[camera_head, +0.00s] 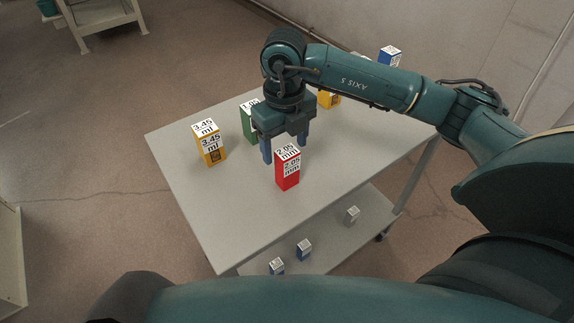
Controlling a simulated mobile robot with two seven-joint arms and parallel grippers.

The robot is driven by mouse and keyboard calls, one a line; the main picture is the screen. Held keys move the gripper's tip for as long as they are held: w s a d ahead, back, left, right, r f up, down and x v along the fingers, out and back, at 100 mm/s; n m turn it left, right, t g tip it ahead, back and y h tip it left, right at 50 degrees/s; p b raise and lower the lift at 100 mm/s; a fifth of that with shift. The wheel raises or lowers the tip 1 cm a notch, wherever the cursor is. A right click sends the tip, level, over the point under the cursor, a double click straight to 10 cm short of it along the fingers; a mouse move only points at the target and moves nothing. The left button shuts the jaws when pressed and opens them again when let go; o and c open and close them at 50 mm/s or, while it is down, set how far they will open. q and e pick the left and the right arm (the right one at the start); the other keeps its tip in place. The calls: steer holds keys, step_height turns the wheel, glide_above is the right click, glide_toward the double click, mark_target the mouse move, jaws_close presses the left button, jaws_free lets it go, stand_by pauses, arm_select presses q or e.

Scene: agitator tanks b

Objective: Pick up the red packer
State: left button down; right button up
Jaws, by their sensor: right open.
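The red packer (287,168) is a red box with a white label reading 2.05. It stands upright on the grey table (200,210), near its front edge. My right gripper (285,150) points down just behind the red packer, with its fingers apart and nothing seen between them. The left finger shows to the upper left of the red packer and the right finger to its upper right. I cannot tell whether either finger touches it. My left gripper does not show.
A yellow box (209,145) stands left on the table. A green box (248,122) is partly behind my gripper. Another yellow box (329,99) and a blue box (390,56) stand farther back. Small boxes (304,250) sit on the lower shelf. The table's left front is clear.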

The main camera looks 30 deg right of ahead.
mark_target(288, 152)
steer(key=f, duration=0.3)
steer(key=f+p, duration=0.1)
steer(key=shift+s+d+f, duration=0.15)
steer(key=shift+s+d, duration=0.1)
steer(key=shift+f, duration=0.55)
steer(key=shift+c, duration=0.5)
steer(key=shift+w, duration=0.1)
steer(key=c, duration=1)
